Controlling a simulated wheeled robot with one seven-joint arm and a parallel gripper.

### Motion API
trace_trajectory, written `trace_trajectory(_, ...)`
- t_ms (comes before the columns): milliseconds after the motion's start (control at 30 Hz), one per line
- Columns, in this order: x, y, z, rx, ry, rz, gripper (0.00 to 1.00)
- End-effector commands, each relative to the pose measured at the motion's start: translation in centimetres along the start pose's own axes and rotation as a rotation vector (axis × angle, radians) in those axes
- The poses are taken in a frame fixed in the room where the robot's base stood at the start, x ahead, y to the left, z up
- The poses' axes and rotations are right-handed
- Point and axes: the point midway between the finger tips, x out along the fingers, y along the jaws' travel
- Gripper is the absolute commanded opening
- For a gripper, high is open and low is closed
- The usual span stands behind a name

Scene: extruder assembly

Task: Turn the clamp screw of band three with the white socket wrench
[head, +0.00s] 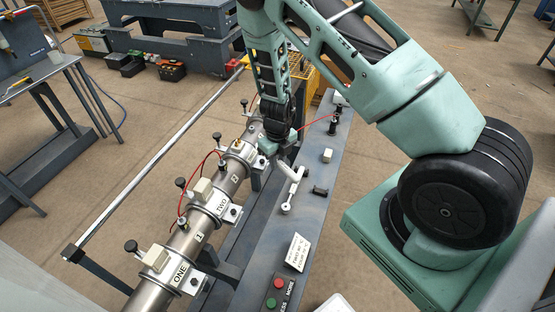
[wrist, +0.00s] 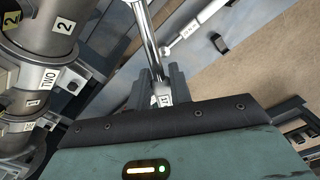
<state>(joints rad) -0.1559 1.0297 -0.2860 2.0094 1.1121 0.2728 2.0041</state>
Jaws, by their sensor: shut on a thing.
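My gripper (wrist: 160,84) is shut on a bright silver shaft (wrist: 145,35). A small white marked piece shows between the fingers. In the head view my gripper (head: 280,155) hangs beside the barrel's far part, past band TWO. The white wrench-like tool (head: 290,190) shows just below the fingers, over the bench. Its rounded end and label also show in the wrist view (wrist: 196,28). I cannot tell whether the silver shaft belongs to it. Band TWO (head: 216,204) and band ONE (head: 172,266) are clear to see.
The steel barrel (head: 233,178) runs along the left of the blue-grey bench (head: 250,250), with black knobs and red wires. A black block (head: 320,191), a white sign (head: 298,252) and a button box (head: 277,292) are on the bench. A long rod (head: 150,165) runs left of the barrel.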

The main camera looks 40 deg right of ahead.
Motion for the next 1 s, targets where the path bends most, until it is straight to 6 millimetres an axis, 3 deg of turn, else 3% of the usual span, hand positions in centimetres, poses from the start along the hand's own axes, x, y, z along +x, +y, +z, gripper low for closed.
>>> trace_trajectory(300,2.8,0.0,0.0,-0.001,-0.001,0.0,0.0)
trace_trajectory(1000,2.2,0.0,-0.2,-0.001,0.0,0.0,0.0)
